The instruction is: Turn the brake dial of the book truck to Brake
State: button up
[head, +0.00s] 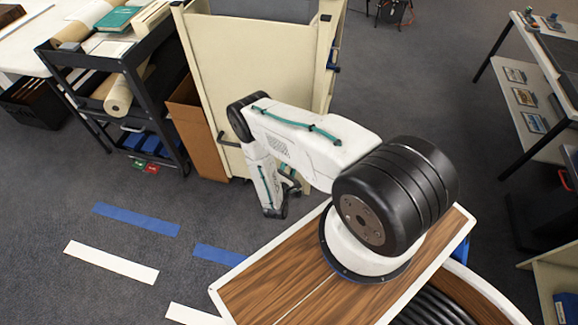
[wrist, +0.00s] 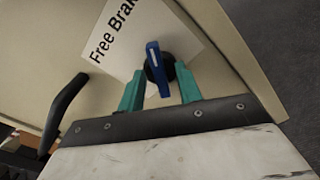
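The book truck (head: 262,60) is a tall cream cart beyond my arm. In the wrist view its cream panel (wrist: 215,30) carries a white label (wrist: 185,38) reading "Free" and "Brak…", the end cut off. The bar lies nearly upright in the picture, slightly tilted. My gripper (wrist: 159,80) has its teal fingers apart, one on each side of the bar, with gaps visible.
A black handle (wrist: 62,113) sticks out of the panel left of my gripper. A black shelf cart (head: 122,65) with paper rolls and a brown board (head: 196,130) stand left of the truck. A table (head: 545,60) stands at right.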

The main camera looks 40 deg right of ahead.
jog(key=v, duration=0.7)
jog(key=shift+s+a, duration=0.25)
jog(key=shift+a, duration=0.1)
